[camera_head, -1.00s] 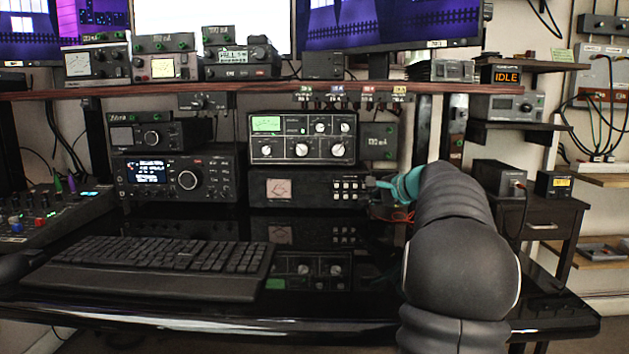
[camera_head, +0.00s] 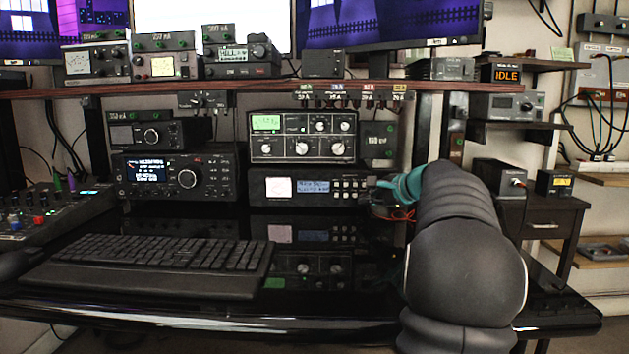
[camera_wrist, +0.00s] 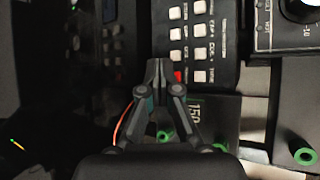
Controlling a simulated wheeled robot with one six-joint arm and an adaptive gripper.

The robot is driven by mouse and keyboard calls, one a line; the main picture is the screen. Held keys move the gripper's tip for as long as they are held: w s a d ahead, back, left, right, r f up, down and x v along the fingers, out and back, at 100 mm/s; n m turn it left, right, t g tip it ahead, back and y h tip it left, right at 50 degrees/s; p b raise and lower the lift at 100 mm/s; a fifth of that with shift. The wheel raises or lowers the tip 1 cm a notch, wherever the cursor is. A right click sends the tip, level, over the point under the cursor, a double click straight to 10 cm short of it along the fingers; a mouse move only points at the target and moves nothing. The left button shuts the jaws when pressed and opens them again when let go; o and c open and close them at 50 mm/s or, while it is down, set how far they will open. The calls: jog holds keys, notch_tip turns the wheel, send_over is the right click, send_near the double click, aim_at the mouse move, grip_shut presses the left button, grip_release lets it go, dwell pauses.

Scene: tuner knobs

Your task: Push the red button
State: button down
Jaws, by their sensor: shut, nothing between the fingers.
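The red button (camera_wrist: 178,76) sits at the end of a column of white buttons (camera_wrist: 175,34) on a black panel in the wrist view. It is partly hidden by my gripper. My gripper (camera_wrist: 156,63) is shut and empty, with its tips just left of the button in the picture; I cannot tell whether they touch it. In the head view, my gripper (camera_head: 373,182) is at the right end of the tuner (camera_head: 300,199), where the red button is not visible. The tuner's display (camera_head: 314,186) is lit blue and its meter (camera_head: 279,188) is bright.
A black unit with several knobs (camera_head: 304,136) stands on top of the tuner. A small box (camera_head: 378,138) is to its right. A keyboard (camera_head: 150,262) lies at the left on the glossy desk (camera_head: 330,319). A red-brown shelf (camera_head: 220,88) runs above.

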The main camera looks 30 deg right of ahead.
jog(key=shift+s+a+b, duration=0.45)
jog(key=shift+s+a, duration=0.05)
jog(key=shift+s, duration=0.3)
jog(key=shift+s+a+b, duration=0.4)
jog(key=shift+s+a, duration=0.05)
jog(key=shift+s, duration=0.4)
jog(key=shift+s+a+b, duration=0.45)
jog(key=shift+s+a, duration=0.05)
jog(key=shift+s, duration=0.3)
